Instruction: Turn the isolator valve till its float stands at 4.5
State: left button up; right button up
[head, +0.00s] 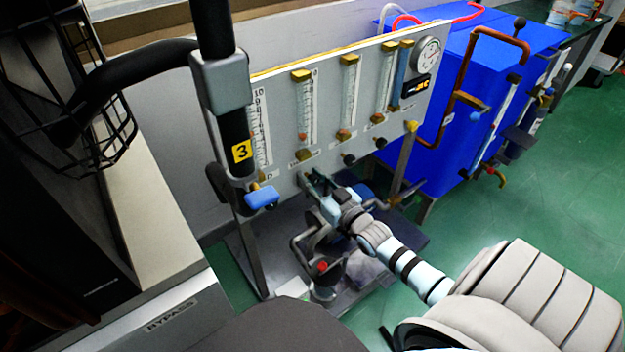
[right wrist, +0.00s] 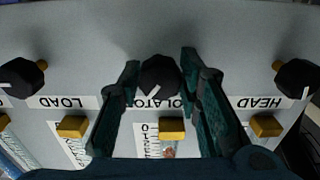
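The isolator valve is a black knob (right wrist: 160,77) with a white pointer mark, in the middle of the right wrist view. Its label is partly covered by my right gripper (right wrist: 160,65), whose two dark green fingers stand on either side of the knob. Thin gaps seem to show between fingers and knob; firm contact is not visible. In the head view my right gripper (head: 308,180) hides this knob below the isolator tube (head: 306,105). An orange-red float (head: 303,135) sits low in that tube; its exact reading is too small to tell. My left gripper is not in view.
The LOAD knob (right wrist: 22,78) and HEAD knob (right wrist: 298,78) flank the isolator knob. In the head view a blue lever (head: 262,197) and a black post marked 3 (head: 238,140) stand left of my gripper. A blue cabinet (head: 480,85) stands at the right.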

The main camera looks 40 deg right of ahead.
grip_shut()
jog(key=n+p, duration=0.3)
jog(key=n, duration=0.1)
jog(key=shift+a+r+p, duration=0.1)
jog(key=shift+r+p, duration=0.15)
jog(key=shift+p, duration=0.1)
jog(key=shift+f+n, duration=0.2)
jog(key=shift+n, duration=0.5)
jog(key=shift+f, duration=0.1)
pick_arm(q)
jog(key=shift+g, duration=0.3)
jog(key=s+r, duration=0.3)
pick_arm(e)
jog(key=o, duration=0.6)
grip_release()
jog(key=s, duration=1.2)
jog(key=shift+a, duration=0.15)
